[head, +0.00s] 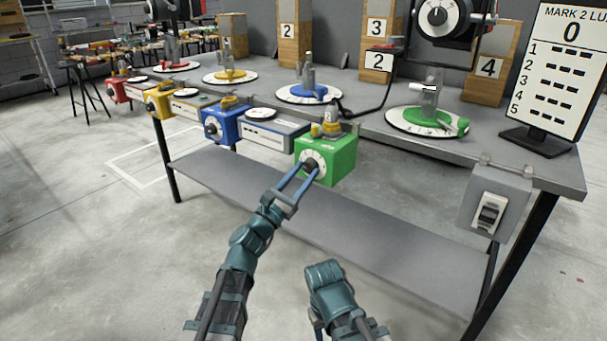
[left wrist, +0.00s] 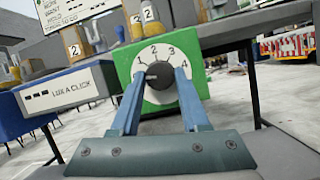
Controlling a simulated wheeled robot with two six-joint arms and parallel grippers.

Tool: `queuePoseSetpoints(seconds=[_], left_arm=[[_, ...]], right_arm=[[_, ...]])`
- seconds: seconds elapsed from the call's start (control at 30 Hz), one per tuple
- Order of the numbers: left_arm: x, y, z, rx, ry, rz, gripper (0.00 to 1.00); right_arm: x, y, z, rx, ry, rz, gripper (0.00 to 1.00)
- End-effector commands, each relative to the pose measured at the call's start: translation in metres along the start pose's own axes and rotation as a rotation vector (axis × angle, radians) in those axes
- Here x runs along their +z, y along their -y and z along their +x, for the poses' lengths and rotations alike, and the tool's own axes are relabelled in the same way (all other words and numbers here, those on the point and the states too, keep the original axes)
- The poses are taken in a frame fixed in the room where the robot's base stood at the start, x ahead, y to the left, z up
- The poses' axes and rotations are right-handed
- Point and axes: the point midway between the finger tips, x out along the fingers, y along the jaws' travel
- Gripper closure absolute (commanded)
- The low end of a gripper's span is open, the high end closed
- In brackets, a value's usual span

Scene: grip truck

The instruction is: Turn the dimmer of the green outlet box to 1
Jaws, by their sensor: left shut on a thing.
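The green outlet box (head: 343,158) hangs at the front edge of the workbench. Its front carries a white dial with a dark dimmer knob (head: 309,166). My left gripper (head: 306,172) is shut on this knob, with one blue finger on each side. In the left wrist view, the dial on the green box (left wrist: 187,104) reads 1 to 4 around its upper part. A pale mark on the knob (left wrist: 160,75) points left, close to the 1 and slightly below it. My right arm shows at the bottom of the head view; its fingertips do not show.
Yellow (head: 160,103), blue (head: 218,126) and red boxes line the bench edge to the left. A grey switch box (head: 493,203) hangs at the right. A lower shelf (head: 330,220) runs under the bench. A display (head: 564,70) reading 0 stands on top.

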Motion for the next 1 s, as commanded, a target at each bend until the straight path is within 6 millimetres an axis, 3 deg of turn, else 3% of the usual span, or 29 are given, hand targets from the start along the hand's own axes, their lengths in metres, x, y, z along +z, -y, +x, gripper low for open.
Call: queuePoseSetpoints(seconds=[0.27, 1.0], left_arm=[[0.0, -0.001, 0.001, -0.021, 0.002, 0.051, 1.0], [0.002, -0.006, 0.002, -0.216, 0.028, 0.535, 1.0]], right_arm=[[0.0, 0.0, -0.001, 0.0, 0.0, 0.0, 0.5], [0.001, -0.002, -0.019, 0.0, 0.0, -0.004, 0.5]])
